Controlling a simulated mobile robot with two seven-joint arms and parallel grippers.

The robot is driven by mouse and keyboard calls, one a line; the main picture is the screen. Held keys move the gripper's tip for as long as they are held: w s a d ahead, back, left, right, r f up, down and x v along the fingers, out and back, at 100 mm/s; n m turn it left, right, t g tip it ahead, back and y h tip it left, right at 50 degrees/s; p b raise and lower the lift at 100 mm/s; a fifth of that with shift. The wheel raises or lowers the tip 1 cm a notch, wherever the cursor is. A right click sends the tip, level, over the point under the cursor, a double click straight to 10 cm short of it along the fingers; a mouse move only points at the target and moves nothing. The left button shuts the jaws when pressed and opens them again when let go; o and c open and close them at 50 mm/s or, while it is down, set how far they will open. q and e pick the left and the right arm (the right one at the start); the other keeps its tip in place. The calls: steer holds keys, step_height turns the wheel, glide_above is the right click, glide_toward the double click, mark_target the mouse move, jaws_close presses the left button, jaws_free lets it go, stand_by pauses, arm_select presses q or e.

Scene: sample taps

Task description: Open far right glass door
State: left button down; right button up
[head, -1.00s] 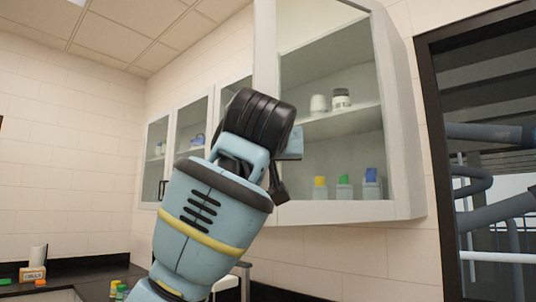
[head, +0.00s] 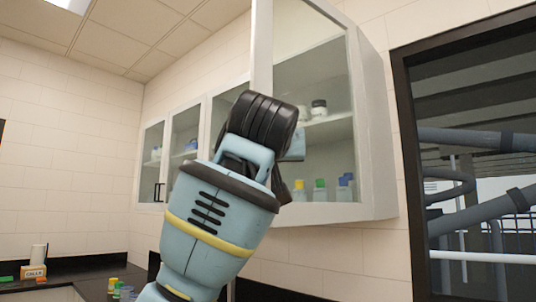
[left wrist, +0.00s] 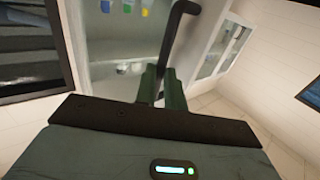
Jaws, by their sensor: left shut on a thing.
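The far right glass door (head: 262,45) of the white wall cabinet stands swung out from the neighbouring doors. Its pale frame rises past the top of the head view, and bottles show through its glass. My left gripper (head: 290,175) is at the lower left of this door in the head view, mostly hidden behind my own wrist. In the left wrist view my gripper (left wrist: 161,85) is shut on the black bar handle (left wrist: 177,35), which runs up from between the green fingers. The exact opening angle is hard to tell. My right gripper is in neither view.
The wall cabinet's other glass doors (head: 185,135) line up to the left. Small bottles (head: 319,184) stand on its lower shelf. A dark-framed window (head: 402,150) is at the right. A dark counter (head: 95,283) with small coloured items lies low left.

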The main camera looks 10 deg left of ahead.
arm_select(q)
steer(key=shift+s+d+r, duration=0.1)
steer(key=shift+s+d, duration=0.05)
steer(key=shift+d, duration=0.4)
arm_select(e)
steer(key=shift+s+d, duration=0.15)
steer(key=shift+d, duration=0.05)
arm_select(q)
steer(key=c, duration=1.8)
jaws_free()
steer(key=o, duration=0.3)
steer(key=shift+w+d+f, duration=0.2)
steer(key=shift+w+d, duration=0.25)
steer(key=shift+w, duration=0.15)
steer(key=shift+s+d, duration=0.15)
steer(key=shift+s, duration=3.9)
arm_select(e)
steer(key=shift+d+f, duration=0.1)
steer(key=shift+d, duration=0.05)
